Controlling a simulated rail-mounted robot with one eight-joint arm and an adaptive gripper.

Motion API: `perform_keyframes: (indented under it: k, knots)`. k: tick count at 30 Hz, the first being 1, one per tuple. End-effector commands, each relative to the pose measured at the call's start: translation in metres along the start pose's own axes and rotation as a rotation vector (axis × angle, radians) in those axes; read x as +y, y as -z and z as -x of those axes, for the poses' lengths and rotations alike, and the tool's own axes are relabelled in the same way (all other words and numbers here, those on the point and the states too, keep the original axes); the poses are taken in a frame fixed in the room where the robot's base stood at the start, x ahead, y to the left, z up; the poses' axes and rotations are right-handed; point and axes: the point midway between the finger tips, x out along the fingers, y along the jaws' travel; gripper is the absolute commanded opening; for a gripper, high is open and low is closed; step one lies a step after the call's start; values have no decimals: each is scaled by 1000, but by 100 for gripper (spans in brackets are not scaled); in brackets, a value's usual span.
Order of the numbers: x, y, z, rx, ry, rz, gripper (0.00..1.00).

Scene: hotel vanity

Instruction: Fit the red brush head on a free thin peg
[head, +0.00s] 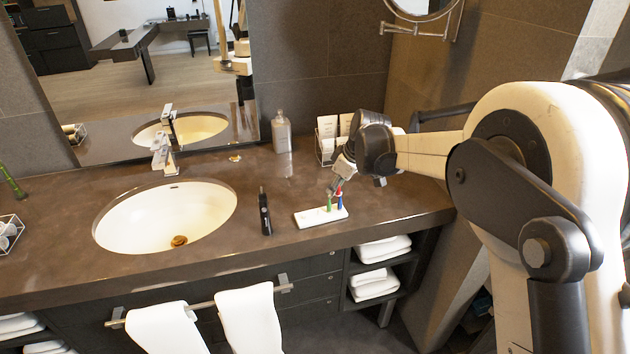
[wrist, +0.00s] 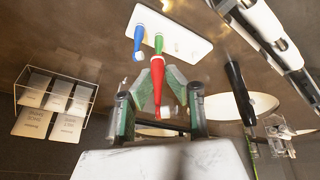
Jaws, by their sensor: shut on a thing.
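The red brush head (wrist: 157,78) is between the fingers of my gripper (wrist: 160,84), which is shut on it. In the head view the red head (head: 339,190) shows just under my gripper (head: 337,184), above the right part of the white peg base (head: 306,219). In the wrist view the base (wrist: 188,27) lies beyond the red head. A blue brush head (wrist: 138,40) and a green brush head (wrist: 158,42) stand on it, close to the red one. Small white pegs show faintly on its bare part. Whether the red head touches the base cannot be told.
A dark toothbrush handle (head: 265,213) stands left of the base. A wire holder with cards (head: 327,145) and a grey bottle (head: 281,133) stand behind. The sink (head: 150,225) is at the left. The counter in front of the base is clear.

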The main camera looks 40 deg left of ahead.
Motion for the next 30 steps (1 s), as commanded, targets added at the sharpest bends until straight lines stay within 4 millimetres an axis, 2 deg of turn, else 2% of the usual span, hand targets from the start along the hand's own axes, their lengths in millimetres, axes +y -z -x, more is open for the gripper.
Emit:
perform_keyframes:
  k: [1, 3, 9, 19, 30]
  knots:
    - [-6, 14, -3, 3, 13, 33, 4]
    - [-12, 29, -6, 5, 28, 69, 4]
    - [-24, 50, -11, 10, 53, 125, 4]
    - [-25, 48, -21, 11, 55, 131, 4]
    - [-28, 37, -48, 11, 54, 130, 4]
